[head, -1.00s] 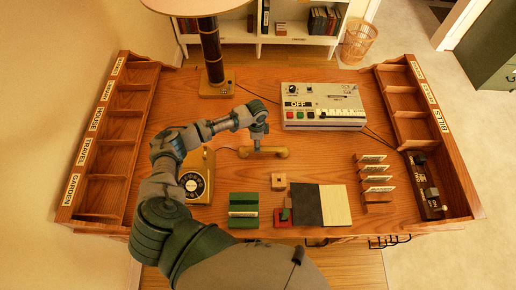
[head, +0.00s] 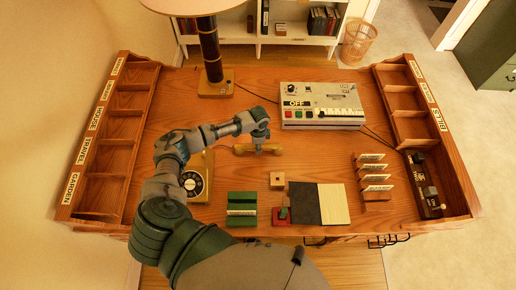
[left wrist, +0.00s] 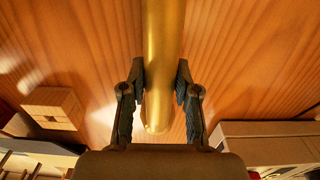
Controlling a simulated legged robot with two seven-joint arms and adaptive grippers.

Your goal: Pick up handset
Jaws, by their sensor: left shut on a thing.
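The handset (head: 243,149) is a yellow-gold bar at the middle of the desk, lying crosswise in the head view. My left gripper (head: 261,147) comes down on it from above and is shut on it near its middle. In the left wrist view the handset (left wrist: 162,40) runs between the two fingers (left wrist: 160,88), with a finger on each side. Whether it touches the desk or is slightly above it is hard to tell. The yellow telephone (head: 208,168) with its black dial is left of it, partly hidden by my arm. My right gripper is not in view.
A grey machine (head: 322,106) with buttons stands behind right. A lamp base (head: 216,90) stands behind left. Racks of compartments line both desk sides. Desk right of the handset is clear.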

